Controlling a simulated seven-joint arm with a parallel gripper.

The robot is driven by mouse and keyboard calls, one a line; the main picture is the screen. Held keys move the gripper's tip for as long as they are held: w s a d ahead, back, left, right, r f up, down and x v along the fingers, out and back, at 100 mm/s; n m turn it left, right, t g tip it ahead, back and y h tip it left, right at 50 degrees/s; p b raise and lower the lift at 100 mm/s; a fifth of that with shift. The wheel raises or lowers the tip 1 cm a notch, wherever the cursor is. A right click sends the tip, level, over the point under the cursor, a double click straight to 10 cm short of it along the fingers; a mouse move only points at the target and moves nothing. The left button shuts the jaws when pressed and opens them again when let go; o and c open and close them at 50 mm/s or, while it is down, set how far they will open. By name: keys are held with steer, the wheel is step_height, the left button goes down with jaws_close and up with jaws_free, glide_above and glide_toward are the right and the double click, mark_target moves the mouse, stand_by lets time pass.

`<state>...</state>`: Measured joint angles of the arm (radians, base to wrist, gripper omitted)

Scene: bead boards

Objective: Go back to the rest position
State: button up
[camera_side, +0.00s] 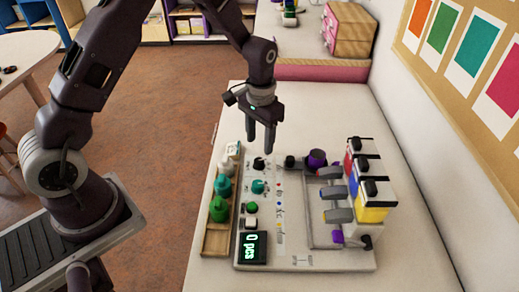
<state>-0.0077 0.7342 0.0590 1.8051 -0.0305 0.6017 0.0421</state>
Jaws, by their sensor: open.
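My gripper (260,147) points down over the far left part of a light grey board (299,254). Its two fingers are apart and nothing shows between them. The fingertips appear just above or behind a black knob (259,163); I cannot tell the exact gap. My dark arm reaches in from the left and bends down to the gripper.
The board carries a teal knob (258,186), a green button (252,207), a display (252,247) reading "0 pcs", and red, blue and yellow containers (372,198) at right. A wooden tray (216,241) with small bottles stands at left. A wall bounds the right.

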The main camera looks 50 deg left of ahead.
steer(key=shift+r, duration=0.1)
steer(key=s+d+r+t, duration=0.1)
steer(key=s+r, duration=0.4)
steer(key=r, duration=0.4)
steer(key=s+d+r+t, duration=0.1)
steer(key=s+r+t, duration=0.1)
steer(key=s+r, duration=0.6)
steer(key=s+r+t, duration=0.1)
steer(key=s+r, duration=0.1)
steer(key=s, duration=0.4)
steer(key=s+r+t, duration=0.1)
steer(key=s+r, duration=0.2)
steer(key=s, duration=0.4)
steer(key=shift+s+d+r+t, duration=0.15)
steer(key=shift+d+r+t, duration=0.05)
steer(key=shift+r+t, duration=0.15)
